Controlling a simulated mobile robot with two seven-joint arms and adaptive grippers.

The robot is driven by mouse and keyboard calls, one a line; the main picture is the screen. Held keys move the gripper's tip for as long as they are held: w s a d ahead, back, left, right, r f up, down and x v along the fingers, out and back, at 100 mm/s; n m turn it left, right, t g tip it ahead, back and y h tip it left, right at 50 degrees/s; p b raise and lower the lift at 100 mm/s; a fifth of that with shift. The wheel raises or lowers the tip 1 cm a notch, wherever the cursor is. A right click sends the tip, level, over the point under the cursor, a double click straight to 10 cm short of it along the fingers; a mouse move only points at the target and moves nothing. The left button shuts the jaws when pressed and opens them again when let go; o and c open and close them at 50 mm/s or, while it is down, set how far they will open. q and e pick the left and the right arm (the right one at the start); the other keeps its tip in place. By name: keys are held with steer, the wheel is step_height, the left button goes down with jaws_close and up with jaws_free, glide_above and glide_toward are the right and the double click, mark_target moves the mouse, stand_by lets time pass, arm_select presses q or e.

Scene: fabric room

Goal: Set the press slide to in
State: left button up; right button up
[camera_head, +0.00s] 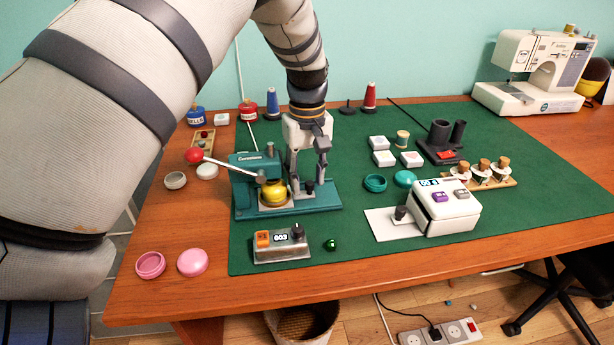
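The teal press (243,196) stands at the left of the green mat, with a lever ending in a red ball (194,156). A round yellow piece (273,194) sits at the front of the press, below its head. A small black knob (308,187) stands on the right part of the press base; I take it to be the slide's handle. My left gripper (308,188) points down over that knob, with one finger on each side. The fingers are apart, and I see no clear contact with the knob. My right gripper is out of view.
A grey counter box (281,246) stands in front of the press, with a green ball (331,244) beside it. A white device (446,211) with a display stands to the right. Pink round pieces (192,262) lie at the front left. The mat's front right is clear.

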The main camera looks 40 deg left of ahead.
arm_select(q)
step_height(320, 180, up, 12)
steer(key=shift+f, duration=0.2)
steer(key=shift+f, duration=0.1)
